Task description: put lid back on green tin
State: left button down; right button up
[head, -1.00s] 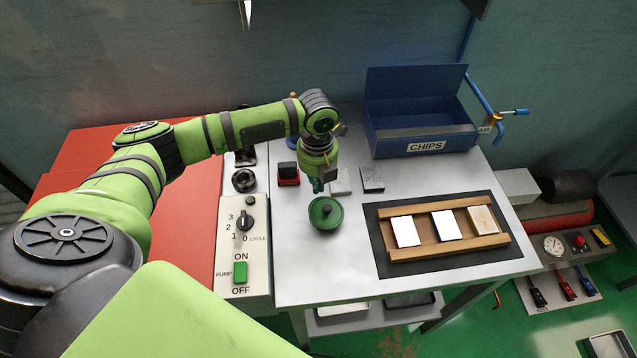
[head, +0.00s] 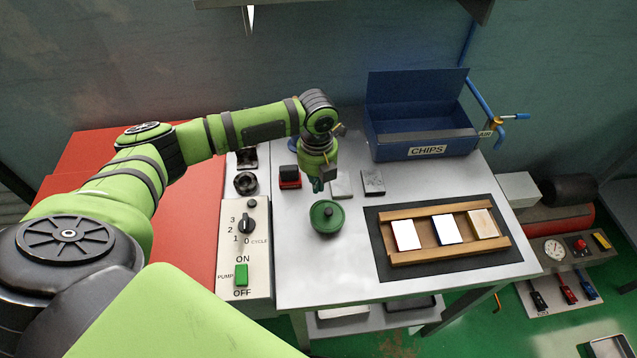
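A round green lid (head: 327,216) with a small dark knob on top shows on the grey cart top, left of the wooden rack. A green side shows under its front edge; from this high angle I cannot tell how the lid and the green tin sit together. My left gripper (head: 318,186) points down just behind the green lid, at its upper left in the picture, apart from the knob. Its fingers are small and partly hidden by the wrist, so I cannot tell whether they are open. My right gripper is not in view.
A wooden rack (head: 436,257) with several blocks lies on a dark mat at right. Two grey blocks (head: 341,186) (head: 373,182) and a red-black block (head: 289,177) lie near the gripper. A blue chips bin (head: 392,142) stands behind. The cart's front strip is clear.

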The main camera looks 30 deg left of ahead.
pick_arm(q)
jog(key=shift+w+a+r+p, duration=0.35)
jog(key=shift+a, duration=0.15)
dwell(0.8)
jog(key=c, duration=1)
grip_release()
jog(key=shift+o, duration=0.2)
notch_tip(320, 180, up, 7)
jog(key=p, duration=0.5)
jog(key=shift+p, duration=0.3)
jog(key=shift+c, duration=0.4)
